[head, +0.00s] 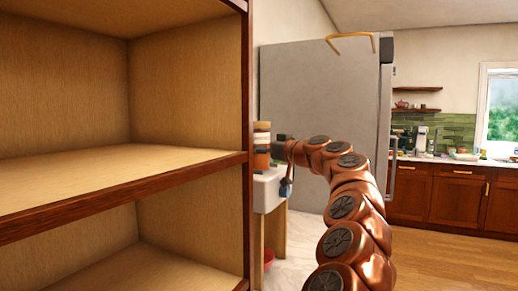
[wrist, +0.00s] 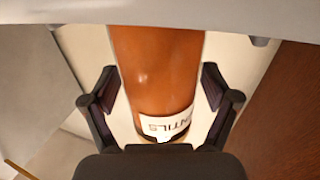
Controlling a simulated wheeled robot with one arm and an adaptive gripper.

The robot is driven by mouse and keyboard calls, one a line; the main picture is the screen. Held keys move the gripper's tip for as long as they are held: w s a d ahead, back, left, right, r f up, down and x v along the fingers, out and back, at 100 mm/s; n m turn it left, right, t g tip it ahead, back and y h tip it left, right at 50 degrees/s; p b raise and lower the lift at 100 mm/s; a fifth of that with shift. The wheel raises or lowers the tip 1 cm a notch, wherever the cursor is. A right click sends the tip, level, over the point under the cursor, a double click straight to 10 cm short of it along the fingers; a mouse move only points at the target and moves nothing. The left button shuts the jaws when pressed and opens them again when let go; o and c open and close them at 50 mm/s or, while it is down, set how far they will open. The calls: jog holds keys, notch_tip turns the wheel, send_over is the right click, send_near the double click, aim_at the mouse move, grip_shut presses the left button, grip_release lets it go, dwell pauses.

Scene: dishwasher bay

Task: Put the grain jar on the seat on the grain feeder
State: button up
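The grain jar (head: 262,138), an orange-brown cylinder with pale and dark bands, stands upright on or just above a white box-like unit on legs (head: 266,190), seemingly the grain feeder. In the wrist view the jar (wrist: 158,75) is a large orange-brown cylinder with a white lettered label at its lower end. My gripper (head: 283,147) is beside the jar in the head view. In the wrist view the two dark fingers of my gripper (wrist: 160,88) stand on either side of the jar, with narrow gaps showing. The seat cannot be made out clearly.
A wooden shelf unit (head: 125,185) with empty boards fills the left, its edge close to the jar. A grey fridge (head: 315,95) stands behind my arm. A red bowl-like object (head: 268,258) is low beneath the white unit. Wooden floor (head: 450,255) is open at right.

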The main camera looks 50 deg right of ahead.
jog(key=shift+o, duration=0.5)
jog(key=shift+r+p, duration=0.25)
jog(key=shift+p, duration=0.05)
jog(key=shift+s+f+b, duration=0.15)
jog(key=shift+s+b, duration=0.15)
jog(key=shift+s, duration=0.05)
jog(key=s+b, duration=0.2)
jog(key=s, duration=0.9)
jog(key=shift+s+a+b, duration=0.15)
jog(key=shift+a+b, duration=0.05)
jog(key=shift+b, duration=0.15)
